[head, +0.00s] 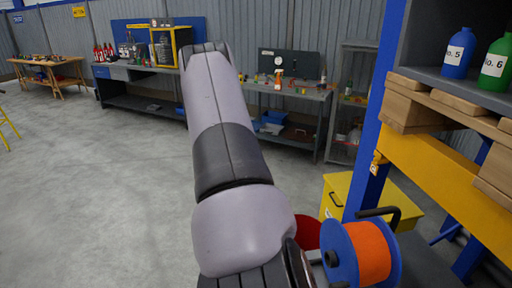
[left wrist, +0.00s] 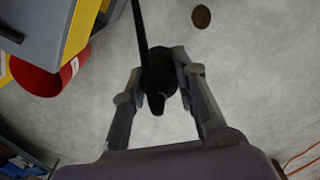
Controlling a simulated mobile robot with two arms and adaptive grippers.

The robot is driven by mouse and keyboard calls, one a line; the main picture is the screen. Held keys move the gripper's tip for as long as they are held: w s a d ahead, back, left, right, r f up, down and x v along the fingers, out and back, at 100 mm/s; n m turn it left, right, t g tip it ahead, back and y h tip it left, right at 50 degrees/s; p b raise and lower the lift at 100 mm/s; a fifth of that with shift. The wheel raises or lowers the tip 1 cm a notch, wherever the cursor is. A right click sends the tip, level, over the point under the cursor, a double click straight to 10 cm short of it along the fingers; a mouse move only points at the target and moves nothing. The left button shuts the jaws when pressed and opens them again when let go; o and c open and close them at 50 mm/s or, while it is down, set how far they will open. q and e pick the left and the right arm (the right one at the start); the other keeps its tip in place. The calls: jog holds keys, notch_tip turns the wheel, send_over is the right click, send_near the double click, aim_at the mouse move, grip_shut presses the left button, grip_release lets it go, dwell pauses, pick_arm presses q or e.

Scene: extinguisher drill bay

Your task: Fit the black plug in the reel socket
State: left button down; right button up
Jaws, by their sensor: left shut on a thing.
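My left gripper (left wrist: 156,76) is closed around a dark, rounded piece that looks like the black plug (left wrist: 157,100) in the left wrist view. A black cable (left wrist: 143,35) runs from it to the top edge of that view. In the head view my arm crosses the middle and its fingers and the plug are hidden. The cable reel (head: 370,252), with blue flanges and orange winding, stands at the lower right of the head view, right of my arm. I cannot make out its socket. My right gripper is in neither view.
A blue-and-yellow rack (head: 425,165) with bottles rises at the right. A yellow box (head: 338,190) stands behind the reel. A red cylinder (left wrist: 48,76) lies left of my gripper in the wrist view. Workbenches (head: 285,100) line the back wall.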

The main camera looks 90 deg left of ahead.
pick_arm(q)
jog(key=s+a, duration=0.4)
jog(key=a, duration=0.2)
jog(key=shift+r, duration=0.25)
dwell(0.3)
jog(key=shift+w, duration=0.15)
